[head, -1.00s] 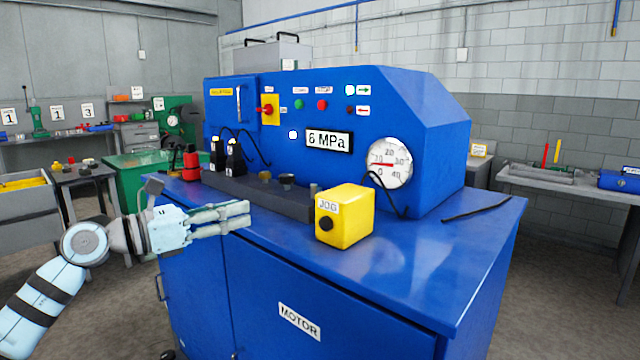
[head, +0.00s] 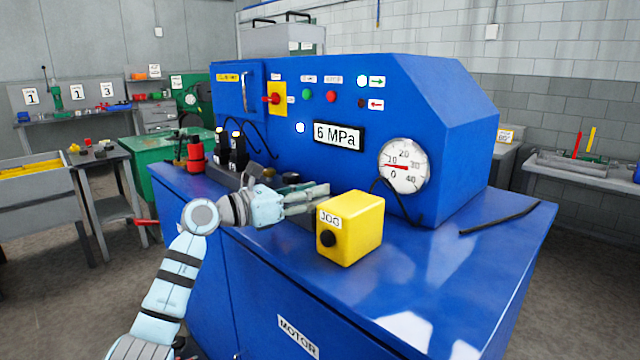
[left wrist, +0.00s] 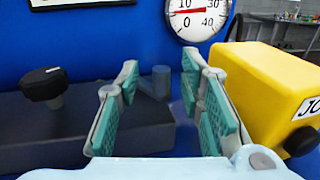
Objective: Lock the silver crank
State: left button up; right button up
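My left gripper (head: 318,196) reaches over the front of the blue bench, just left of the yellow JOG box (head: 352,228). In the left wrist view its fingers (left wrist: 160,100) are open with nothing between the pads. A short grey cylindrical post (left wrist: 161,80) stands beyond the fingertips, in line with the gap and apart from them. It is hidden by the gripper in the head view. A black knob (left wrist: 44,86) sits on the dark bar to the left. I cannot make out a clear silver crank arm; whether the grey post belongs to it I cannot tell. My right gripper is not in view.
The yellow box stands close to the right finger. The blue machine panel (head: 290,90) with a gauge (head: 403,165) rises behind. Red and black fittings (head: 194,155) stand at the bar's left end. The bench top is clear at the right, except for a black rod (head: 500,217).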

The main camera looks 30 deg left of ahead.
pick_arm(q)
jog(key=shift+w+d, duration=0.35)
jog(key=shift+w, duration=0.2)
jog(key=shift+w+d+r, duration=0.1)
jog(key=shift+w+d, duration=0.1)
grip_shut()
jog(key=n+y+p, duration=0.1)
jog(key=p, duration=0.3)
jog(key=d+n+t+y+p, duration=0.1)
jog(key=y+p, duration=0.1)
jog(key=p, duration=0.1)
jog(key=shift+w+d+r+t+p, duration=0.1)
jog(key=shift+w+r+t+p, duration=0.1)
jog(key=shift+t+p, duration=0.15)
jog(key=shift+f+n+y, duration=0.15)
jog(key=shift+n+y, duration=0.15)
jog(key=shift+f, duration=0.1)
